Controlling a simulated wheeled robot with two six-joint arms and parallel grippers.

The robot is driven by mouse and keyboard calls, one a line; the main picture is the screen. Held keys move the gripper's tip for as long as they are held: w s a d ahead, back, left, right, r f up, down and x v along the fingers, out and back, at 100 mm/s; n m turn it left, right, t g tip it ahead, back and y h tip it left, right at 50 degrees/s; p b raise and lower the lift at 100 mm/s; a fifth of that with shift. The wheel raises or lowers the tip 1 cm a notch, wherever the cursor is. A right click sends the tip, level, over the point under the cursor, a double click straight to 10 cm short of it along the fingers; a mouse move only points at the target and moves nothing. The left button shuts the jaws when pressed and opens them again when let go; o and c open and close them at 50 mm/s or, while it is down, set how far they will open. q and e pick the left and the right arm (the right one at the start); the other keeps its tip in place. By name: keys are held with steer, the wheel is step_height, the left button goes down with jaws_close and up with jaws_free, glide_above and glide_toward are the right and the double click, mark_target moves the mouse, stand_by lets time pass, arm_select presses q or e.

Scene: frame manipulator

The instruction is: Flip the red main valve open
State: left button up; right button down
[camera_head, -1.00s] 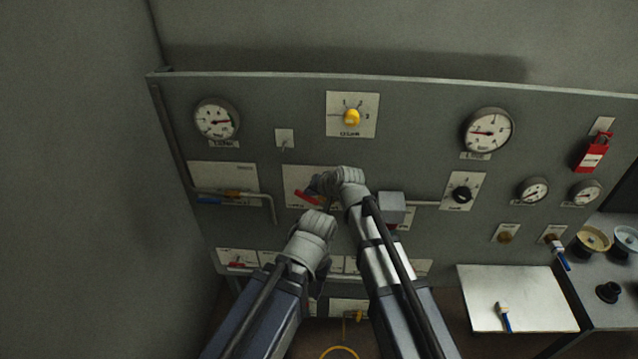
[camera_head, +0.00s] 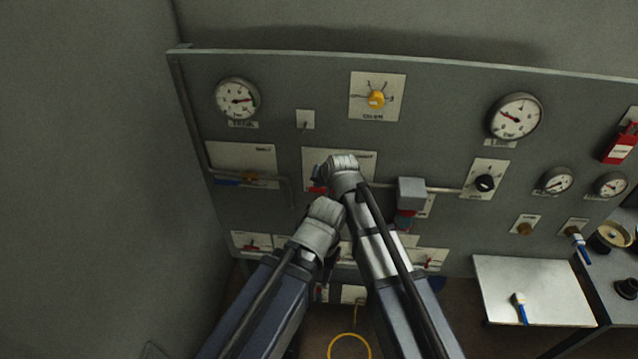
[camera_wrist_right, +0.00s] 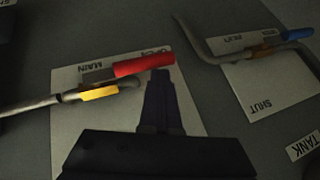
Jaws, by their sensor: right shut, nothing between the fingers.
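The red main valve is on a white plate marked MAIN. In the right wrist view, its red handle (camera_wrist_right: 145,65) and brass body (camera_wrist_right: 98,93) show upside down. The handle lies roughly along the pipe, its free end by the plate's OPEN mark. My right gripper (camera_wrist_right: 162,78) is shut and empty, its tips right beside the handle's free end; I cannot tell whether they touch. In the head view only a bit of the red handle (camera_head: 317,188) shows beside my right wrist. My left gripper (camera_head: 324,222) is below the plate, fingers hidden.
A blue-handled valve (camera_wrist_right: 297,35) on its own plate is close by. A grey box (camera_head: 411,190) on the pipe stands right of my right wrist. A yellow knob (camera_head: 376,99) is above. A white shelf (camera_head: 550,280) juts out at lower right.

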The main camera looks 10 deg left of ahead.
steer(key=shift+s, duration=0.1)
stand_by(0.5)
steer(key=p+v, duration=0.6)
steer(key=v, duration=0.1)
steer(key=shift+r, duration=0.3)
steer(key=shift+s+d, duration=0.1)
steer(key=shift+d, duration=0.05)
steer(key=s+d+f+n+g+h, duration=0.1)
steer(key=s+d+f+g+h, duration=0.15)
steer(key=s+d, duration=0.7)
steer(key=s+d+f+g+h, duration=0.15)
steer(key=s+d+g, duration=0.4)
steer(key=d, duration=0.75)
steer(key=s+a+f+n+b, duration=0.2)
steer(key=a+f+b, duration=0.3)
steer(key=f+b, duration=0.4)
steer(key=s+a+f+n+b, duration=0.2)
steer(key=s+a+f+b, duration=0.3)
steer(key=f+b, duration=0.4)
steer(key=shift+s+a+f+t+h, duration=0.3)
steer(key=shift+s+f+t+h, duration=0.05)
steer(key=shift+f+t+h, duration=0.1)
